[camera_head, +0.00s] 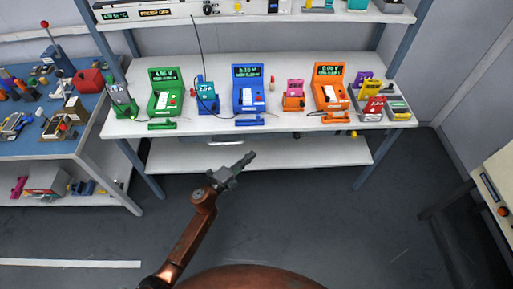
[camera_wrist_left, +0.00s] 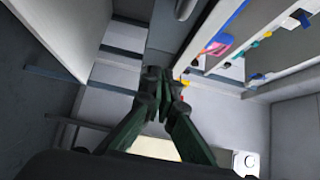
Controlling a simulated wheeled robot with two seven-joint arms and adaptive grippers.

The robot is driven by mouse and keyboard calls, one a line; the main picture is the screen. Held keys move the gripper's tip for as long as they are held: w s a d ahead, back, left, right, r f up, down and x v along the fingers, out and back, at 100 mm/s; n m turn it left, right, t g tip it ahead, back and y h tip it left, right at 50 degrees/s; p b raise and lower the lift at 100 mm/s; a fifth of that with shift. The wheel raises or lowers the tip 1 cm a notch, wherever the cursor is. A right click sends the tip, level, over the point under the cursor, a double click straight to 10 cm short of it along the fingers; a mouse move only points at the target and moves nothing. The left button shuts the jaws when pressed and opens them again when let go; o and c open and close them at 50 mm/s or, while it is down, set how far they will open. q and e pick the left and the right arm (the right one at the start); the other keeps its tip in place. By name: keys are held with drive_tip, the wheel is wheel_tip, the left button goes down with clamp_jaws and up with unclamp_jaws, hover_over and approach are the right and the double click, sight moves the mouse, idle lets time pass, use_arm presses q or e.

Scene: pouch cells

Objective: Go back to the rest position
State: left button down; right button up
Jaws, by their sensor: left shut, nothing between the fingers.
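My left gripper (camera_head: 243,164) is in the head view, in the air in front of the shelf bench and apart from it. Its fingers are together with nothing between them. In the left wrist view my left gripper (camera_wrist_left: 165,75) shows its two dark green fingers meeting at the tips. My right gripper is in neither view.
The white bench (camera_head: 290,127) holds green, blue and orange testers (camera_head: 248,92) with pouch cells at their sides. A blue table (camera_head: 40,145) with tools stands at the left. A white table (camera_head: 497,185) is at the right edge. The grey floor (camera_head: 330,220) between is clear.

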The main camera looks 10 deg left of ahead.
use_arm(q)
drive_tip(key=shift+v, duration=2.15)
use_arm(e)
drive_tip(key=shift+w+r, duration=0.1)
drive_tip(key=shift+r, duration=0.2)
use_arm(q)
drive_tip(key=shift+s+d, duration=0.1)
drive_tip(key=shift+d, duration=0.05)
